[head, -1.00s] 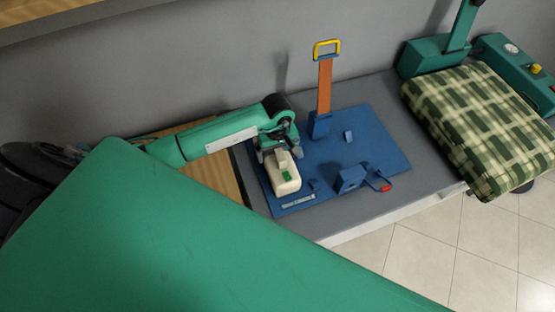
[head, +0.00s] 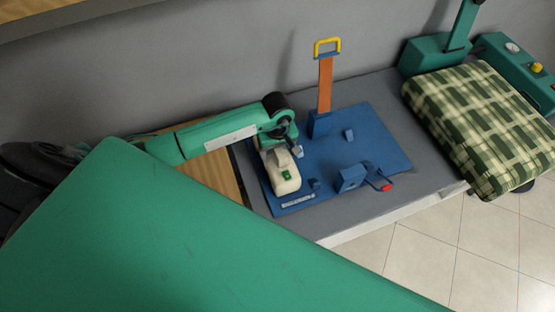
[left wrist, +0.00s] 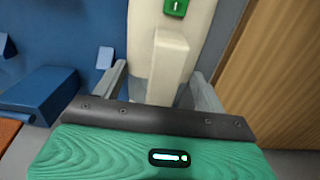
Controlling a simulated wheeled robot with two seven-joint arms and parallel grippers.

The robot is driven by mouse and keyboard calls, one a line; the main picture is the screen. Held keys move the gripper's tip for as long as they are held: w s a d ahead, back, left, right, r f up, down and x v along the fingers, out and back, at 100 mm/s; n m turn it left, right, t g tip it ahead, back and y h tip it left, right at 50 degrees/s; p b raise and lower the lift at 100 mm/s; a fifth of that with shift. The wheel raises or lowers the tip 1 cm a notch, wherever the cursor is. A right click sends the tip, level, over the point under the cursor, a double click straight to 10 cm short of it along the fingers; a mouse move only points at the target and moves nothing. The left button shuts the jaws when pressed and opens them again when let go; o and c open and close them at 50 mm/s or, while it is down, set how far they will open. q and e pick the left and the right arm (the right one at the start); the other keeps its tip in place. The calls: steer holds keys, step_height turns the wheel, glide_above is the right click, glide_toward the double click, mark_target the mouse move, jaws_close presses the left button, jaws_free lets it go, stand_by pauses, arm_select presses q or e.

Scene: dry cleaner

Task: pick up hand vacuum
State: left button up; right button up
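The hand vacuum (head: 285,181) is cream-white with a green switch. It lies at the left end of the blue board, and its body and raised handle also show in the left wrist view (left wrist: 170,62). My left gripper (head: 280,151) is over the handle end of the vacuum. In the left wrist view its two fingers (left wrist: 160,88) stand apart, one on each side of the handle, with room between handle and fingers. Contact with the vacuum's body cannot be told. My right gripper is not in view.
The blue board (head: 384,150) carries an upright orange strap with a yellow handle (head: 326,75), a blue block with a red-tipped part (head: 352,178) and small blue blocks. A plaid cushion (head: 485,125) is at the right. A grey wall stands close behind.

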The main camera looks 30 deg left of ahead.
arm_select(q)
steer(key=c, duration=0.7)
steer(key=shift+r, duration=0.1)
steer(key=shift+r+p, duration=0.25)
steer(key=shift+p, duration=0.25)
steer(key=shift+r+b, duration=3.15)
steer(key=shift+r, duration=6.8)
